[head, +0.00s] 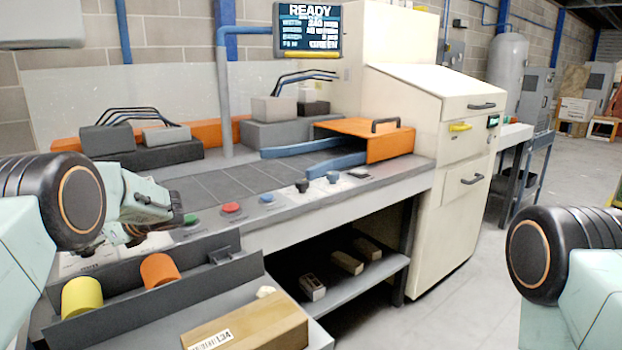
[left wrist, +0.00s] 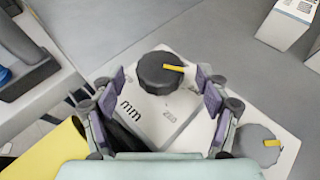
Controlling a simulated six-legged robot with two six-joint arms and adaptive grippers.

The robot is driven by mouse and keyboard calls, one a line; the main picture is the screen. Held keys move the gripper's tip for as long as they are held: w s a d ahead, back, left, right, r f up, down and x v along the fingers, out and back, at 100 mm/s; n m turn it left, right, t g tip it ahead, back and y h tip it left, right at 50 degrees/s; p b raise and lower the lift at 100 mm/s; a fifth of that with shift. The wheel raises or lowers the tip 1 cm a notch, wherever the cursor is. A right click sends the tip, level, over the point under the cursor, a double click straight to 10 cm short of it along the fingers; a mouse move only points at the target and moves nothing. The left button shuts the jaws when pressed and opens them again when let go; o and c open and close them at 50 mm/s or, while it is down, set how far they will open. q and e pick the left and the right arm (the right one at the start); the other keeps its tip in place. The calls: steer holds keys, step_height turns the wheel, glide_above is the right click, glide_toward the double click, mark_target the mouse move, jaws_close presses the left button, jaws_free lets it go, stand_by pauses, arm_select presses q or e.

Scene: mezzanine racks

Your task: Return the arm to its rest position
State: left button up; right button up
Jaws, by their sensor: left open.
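My left gripper (left wrist: 162,95) is open and empty in the left wrist view, its two purple-padded fingers apart. A black knob with a yellow pointer (left wrist: 158,76) shows between and just beyond the fingertips. The knob sits on a white panel (left wrist: 178,112) marked "mm". I cannot tell whether the fingers touch the knob. In the head view my left arm comes in from the left, and its gripper (head: 112,236) hangs over the front left end of the machine's bench, partly hidden.
Buttons, including a red one (head: 231,208), line the bench edge. The screen (head: 307,28) reads READY.

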arm_select(q)
steer(key=x, duration=0.3)
steer(key=shift+a, duration=0.15)
stand_by(0.3)
